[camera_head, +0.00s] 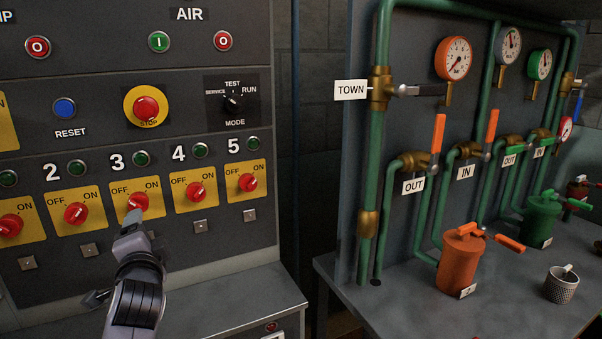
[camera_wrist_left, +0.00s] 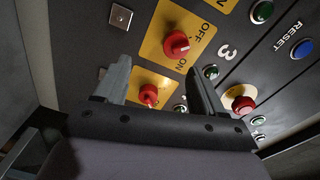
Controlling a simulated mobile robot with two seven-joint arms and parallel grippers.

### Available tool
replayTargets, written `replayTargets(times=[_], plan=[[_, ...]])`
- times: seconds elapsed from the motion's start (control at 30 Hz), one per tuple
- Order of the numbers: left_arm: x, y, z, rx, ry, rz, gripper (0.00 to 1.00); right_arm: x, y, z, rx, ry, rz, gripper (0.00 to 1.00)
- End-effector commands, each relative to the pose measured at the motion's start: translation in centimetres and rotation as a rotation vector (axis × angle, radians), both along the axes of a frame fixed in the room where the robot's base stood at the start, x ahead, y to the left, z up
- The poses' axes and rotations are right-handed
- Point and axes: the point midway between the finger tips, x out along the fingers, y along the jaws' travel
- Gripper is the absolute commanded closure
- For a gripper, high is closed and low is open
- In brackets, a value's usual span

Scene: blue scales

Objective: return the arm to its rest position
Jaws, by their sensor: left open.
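My left arm comes in from the bottom of the head view, with its gripper (camera_head: 128,240) in front of the lower part of the grey control panel (camera_head: 70,108), just below the red knob of switch 3 (camera_head: 137,201). In the left wrist view its two fingers (camera_wrist_left: 160,80) are spread apart with nothing held. The switch 3 knob (camera_wrist_left: 177,43) shows beyond the fingertips there, and the switch 4 knob (camera_wrist_left: 148,94) appears between the fingers. Whether a finger touches the panel or knob 3 is hard to tell. My right gripper is in neither view.
The panel also carries a red stop button (camera_head: 146,108), a blue reset button (camera_head: 64,108) and a mode dial (camera_head: 232,102). A grey ledge (camera_head: 230,305) juts out below. To the right, a bench (camera_head: 400,310) holds green pipes (camera_head: 369,160), an orange canister (camera_head: 461,262) and a metal cup (camera_head: 561,288).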

Motion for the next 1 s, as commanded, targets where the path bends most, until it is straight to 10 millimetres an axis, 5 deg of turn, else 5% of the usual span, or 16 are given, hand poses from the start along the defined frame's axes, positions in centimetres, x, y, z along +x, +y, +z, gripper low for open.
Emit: replayTargets(times=[0.27, 0.6, 0.8, 1.0], plan=[[-4.4, -4.5, -13.6, -0.316, 0.081, -0.188, 0.31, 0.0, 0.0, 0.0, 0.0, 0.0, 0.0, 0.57], [-16.7, -10.7, -27.8, -0.888, 0.223, -0.268, 0.31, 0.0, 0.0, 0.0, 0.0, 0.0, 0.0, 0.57], [-24.1, -13.3, -32.2, -1.186, 0.29, -0.213, 0.31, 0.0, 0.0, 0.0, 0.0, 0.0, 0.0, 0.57], [-27.4, -14.3, -33.5, -1.316, 0.314, -0.17, 0.31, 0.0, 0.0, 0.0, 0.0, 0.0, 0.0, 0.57]])
